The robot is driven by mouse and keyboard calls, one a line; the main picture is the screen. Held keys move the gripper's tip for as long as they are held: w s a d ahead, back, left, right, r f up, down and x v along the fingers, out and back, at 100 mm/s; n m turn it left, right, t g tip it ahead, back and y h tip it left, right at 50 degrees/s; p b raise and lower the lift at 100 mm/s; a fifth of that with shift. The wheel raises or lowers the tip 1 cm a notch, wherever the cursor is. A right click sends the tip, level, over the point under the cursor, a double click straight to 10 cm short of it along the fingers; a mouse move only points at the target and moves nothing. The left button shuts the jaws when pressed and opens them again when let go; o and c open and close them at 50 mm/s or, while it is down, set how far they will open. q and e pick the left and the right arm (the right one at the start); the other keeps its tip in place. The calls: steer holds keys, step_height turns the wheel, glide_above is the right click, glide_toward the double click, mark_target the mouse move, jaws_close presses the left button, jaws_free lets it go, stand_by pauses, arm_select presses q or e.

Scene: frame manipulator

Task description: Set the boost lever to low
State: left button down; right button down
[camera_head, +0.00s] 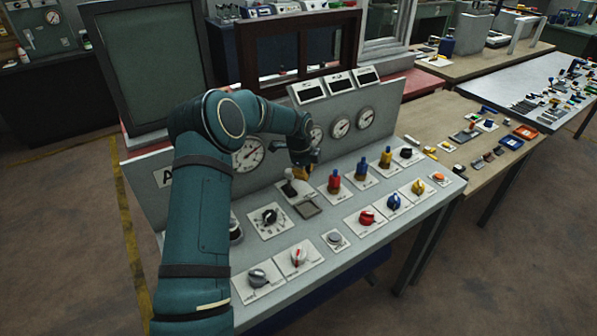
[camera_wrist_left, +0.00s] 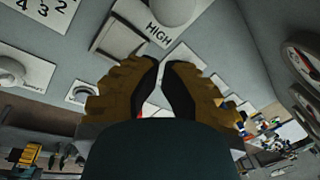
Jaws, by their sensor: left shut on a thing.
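The boost lever (camera_head: 289,186) appears to be the pale-knobbed one on a white plate, left of the coloured knobs. My left gripper (camera_head: 303,170) is just behind it and to its right, low over the panel. In the left wrist view, a pale rounded knob (camera_wrist_left: 174,9) stands beside the "HIGH" label (camera_wrist_left: 158,34). The brown fingers of my left gripper (camera_wrist_left: 164,62) are close together below that label. They are shut, but what lies between them is hidden. The LOW mark cannot be seen. My right gripper is out of view.
A red knob (camera_head: 334,182) stands to the right of the gripper, with more coloured knobs beyond. Round gauges (camera_head: 340,128) line the upright panel behind. A dial (camera_head: 269,216) sits to the left.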

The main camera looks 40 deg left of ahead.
arm_select(q)
step_height(320, 180, up, 9)
steer(key=a, duration=0.1)
steer(key=shift+s+a+r, duration=0.2)
steer(key=shift+a, duration=0.2)
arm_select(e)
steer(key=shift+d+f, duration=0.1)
